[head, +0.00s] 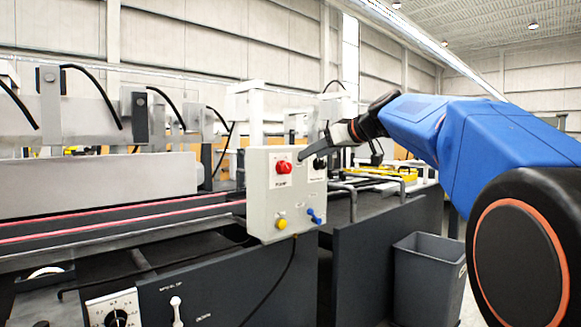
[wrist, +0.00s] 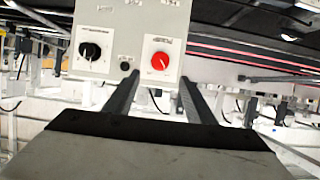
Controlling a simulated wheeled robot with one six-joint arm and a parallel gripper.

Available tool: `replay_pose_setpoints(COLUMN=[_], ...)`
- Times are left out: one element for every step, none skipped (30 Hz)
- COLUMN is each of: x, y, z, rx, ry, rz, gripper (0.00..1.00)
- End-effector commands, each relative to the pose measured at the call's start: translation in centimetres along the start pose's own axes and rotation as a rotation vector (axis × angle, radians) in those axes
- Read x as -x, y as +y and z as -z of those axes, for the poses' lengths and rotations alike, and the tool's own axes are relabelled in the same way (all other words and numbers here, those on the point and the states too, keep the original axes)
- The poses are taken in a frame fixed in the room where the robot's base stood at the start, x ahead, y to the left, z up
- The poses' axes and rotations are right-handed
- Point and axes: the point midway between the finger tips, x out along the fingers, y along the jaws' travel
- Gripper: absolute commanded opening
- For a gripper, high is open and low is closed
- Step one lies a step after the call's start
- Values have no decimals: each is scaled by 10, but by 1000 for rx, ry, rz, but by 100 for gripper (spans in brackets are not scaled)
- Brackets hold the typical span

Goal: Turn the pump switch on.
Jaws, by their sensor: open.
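A light grey control box (head: 262,205) carries a red rotary knob (head: 283,167) at upper left and a black knob (head: 319,163) at upper right. The label under the red knob looks like "PUMP", but it is small. My gripper (head: 304,155) is in front of the box's upper part, near both knobs. In the wrist view, which is turned over, the red knob (wrist: 160,61) is at right and the black knob (wrist: 91,51) at left. My gripper's dark fingers (wrist: 158,77) are apart and empty, with the red knob between their tips. I cannot tell whether they touch the box.
A yellow button (head: 281,224) and a blue toggle (head: 314,216) sit low on the box. A dark machine frame with pink-red belts (head: 120,228) stretches left. A grey bin (head: 428,268) stands at right on the floor. A white dial panel (head: 114,309) is at lower left.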

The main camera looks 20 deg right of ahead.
Motion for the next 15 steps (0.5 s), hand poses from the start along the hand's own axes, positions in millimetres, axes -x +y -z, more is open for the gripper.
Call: replay_pose_setpoints(x=[-10, -15, -22, -28, -33, -40, -45, -51, -58, -63, -68, -75, -80, -85, -91], y=[-2, -1, -1, -1, -1, -2, -1, -1, -1, -1, -1, -1, -1, -1, -1], z=[0, 0, 0, -1, 0, 0, 0, 0, 0, -1, -1, 0, 0, -1, -1], rx=[0, 0, -1, -1, -1, -1, -1, -1, -1, -1, -1, -1, 0, 0, 0], ry=[-2, -1, -2, -2, -1, -1, -1, -1, -1, -2, -2, -1, -2, -2, -2], rz=[4, 4, 3, 4, 4, 4, 3, 3, 4, 4, 3, 2, 3, 3, 2], gripper=[50, 50, 50, 50, 50, 50, 50, 50, 50, 50, 50, 50, 50, 50, 50])
